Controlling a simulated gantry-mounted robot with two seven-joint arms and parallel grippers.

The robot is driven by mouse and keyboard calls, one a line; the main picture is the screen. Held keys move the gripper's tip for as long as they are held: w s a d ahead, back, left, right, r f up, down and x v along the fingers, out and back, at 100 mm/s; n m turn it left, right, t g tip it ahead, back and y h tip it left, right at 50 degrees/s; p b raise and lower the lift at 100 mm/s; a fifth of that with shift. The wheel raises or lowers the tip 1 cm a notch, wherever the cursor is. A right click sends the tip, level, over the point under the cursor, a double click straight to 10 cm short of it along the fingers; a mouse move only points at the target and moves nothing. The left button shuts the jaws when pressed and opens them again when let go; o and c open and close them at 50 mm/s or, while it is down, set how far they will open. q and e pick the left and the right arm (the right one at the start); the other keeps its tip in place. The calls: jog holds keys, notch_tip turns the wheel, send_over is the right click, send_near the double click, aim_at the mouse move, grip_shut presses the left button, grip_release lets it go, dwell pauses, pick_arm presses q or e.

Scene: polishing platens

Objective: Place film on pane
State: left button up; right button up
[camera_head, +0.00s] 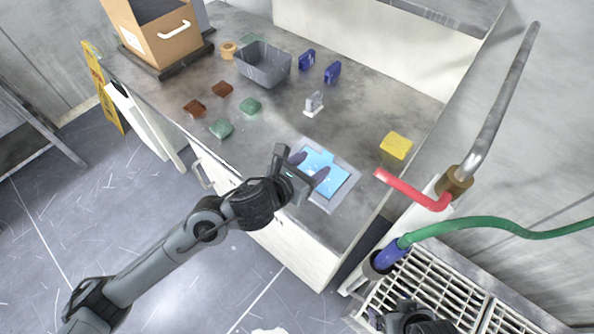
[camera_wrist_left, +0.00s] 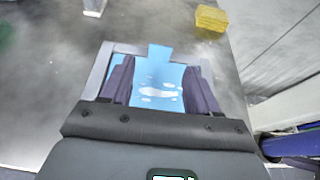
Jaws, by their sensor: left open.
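A light blue film (camera_head: 336,181) with a tab at one end lies over a grey-framed pane (camera_head: 327,207) near the counter's front edge. In the left wrist view the film (camera_wrist_left: 158,75) shows white patches, and its tab reaches over the far rim of the pane (camera_wrist_left: 98,73). My left gripper (camera_head: 309,168) is open over the film, one dark finger at each side of it. I cannot tell whether the fingers touch it. The film's near end is hidden behind the gripper body. A dark part at the bottom right may be my right gripper (camera_head: 412,318); its jaws are unclear.
A yellow sponge (camera_head: 396,146) and a small clear-and-white stand (camera_head: 314,104) are beyond the pane. A grey bin (camera_head: 263,65), blue items (camera_head: 332,72) and green and brown pads (camera_head: 221,129) lie farther back. A red spout (camera_head: 412,190) juts near the right edge.

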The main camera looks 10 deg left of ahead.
pick_arm(q)
jog(key=shift+p+v, duration=0.4)
jog(key=shift+v, duration=2.35)
jog(key=shift+s, duration=0.1)
jog(key=n, duration=0.3)
jog(key=shift+s+a+f, duration=0.2)
jog(key=shift+s, duration=0.15)
jog(key=s+a+f+m+g+y+p, duration=0.2)
jog(key=s+a+f+m+g, duration=0.15)
jog(key=s+a+m, duration=0.55)
jog(key=s+a+f+m+g+y+p, duration=0.1)
jog(key=s+a+f+m+g+y, duration=0.15)
jog(key=s+f+m, duration=0.75)
jog(key=s+a+m+g+y+p, duration=0.2)
jog(key=s+a+m+y, duration=0.3)
jog(key=m, duration=1)
notch_tip(320, 180, up, 38)
jog(key=w+h+p, duration=0.1)
jog(key=h+p, duration=0.1)
jog(key=p, duration=3.5)
jog(key=shift+w+a+r, duration=0.15)
jog(key=shift+w+a, duration=0.15)
jog(key=shift+a, duration=0.15)
